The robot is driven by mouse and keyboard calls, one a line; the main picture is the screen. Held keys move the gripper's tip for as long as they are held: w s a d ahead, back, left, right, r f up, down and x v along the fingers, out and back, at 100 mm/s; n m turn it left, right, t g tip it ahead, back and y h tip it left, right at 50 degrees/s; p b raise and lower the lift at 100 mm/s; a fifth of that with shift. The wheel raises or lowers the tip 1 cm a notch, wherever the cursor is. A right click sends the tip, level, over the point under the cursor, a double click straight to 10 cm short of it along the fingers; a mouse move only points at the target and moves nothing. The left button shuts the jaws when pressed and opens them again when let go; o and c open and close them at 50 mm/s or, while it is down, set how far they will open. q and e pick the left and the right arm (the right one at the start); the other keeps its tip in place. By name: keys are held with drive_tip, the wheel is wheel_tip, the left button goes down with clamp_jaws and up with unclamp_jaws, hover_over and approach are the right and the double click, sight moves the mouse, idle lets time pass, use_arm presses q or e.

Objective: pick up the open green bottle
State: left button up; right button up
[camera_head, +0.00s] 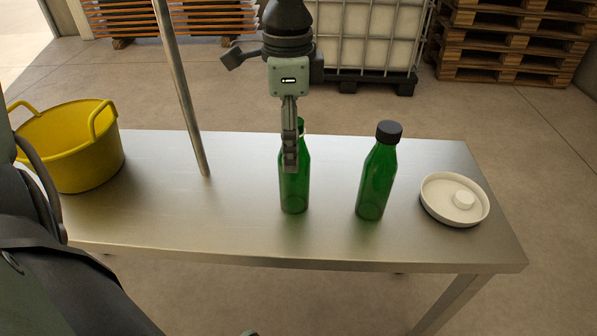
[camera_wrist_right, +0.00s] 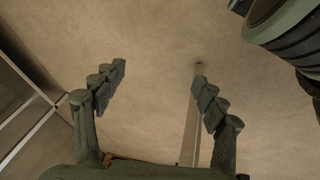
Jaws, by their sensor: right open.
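A green bottle (camera_head: 294,190) stands upright near the middle of the metal table (camera_head: 240,222); no cap shows on it, but its neck is partly hidden. A second green bottle (camera_head: 377,180) with a black cap (camera_head: 389,132) stands to its right. My left gripper (camera_head: 290,168) points down, its fingers overlapping the uncapped bottle's neck and shoulder. I see the fingers edge-on, so I cannot tell whether they grip or touch it. My right gripper (camera_wrist_right: 162,85) is open and empty in the right wrist view, above bare floor; no bottle shows there.
A yellow tub (camera_head: 68,150) stands at the table's left end. A thin metal pole (camera_head: 183,95) reaches the tabletop left of the bottles. A round white dish (camera_head: 436,205) holding a small white piece (camera_head: 463,199) sits at the right end. Pallets (camera_head: 510,45) stand behind.

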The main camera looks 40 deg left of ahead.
use_arm(q)
drive_tip(key=f, duration=0.2)
drive_tip(key=f+b, duration=0.1)
drive_tip(key=f, duration=0.2)
drive_tip(key=shift+w+d, duration=0.1)
drive_tip(key=shift+w, duration=0.1)
drive_tip(key=c, duration=1.5)
drive_tip(key=shift+o, duration=0.2)
use_arm(e)
drive_tip(key=w+a+r+t, duration=0.2)
drive_tip(key=w+a+t, duration=0.1)
drive_tip(key=w, duration=0.2)
drive_tip(key=shift+n+y, duration=0.3)
drive_tip(key=shift+y, duration=0.1)
use_arm(q)
drive_tip(key=shift+r, duration=0.15)
drive_tip(key=shift+c, duration=0.2)
use_arm(e)
drive_tip(key=shift+a, duration=0.1)
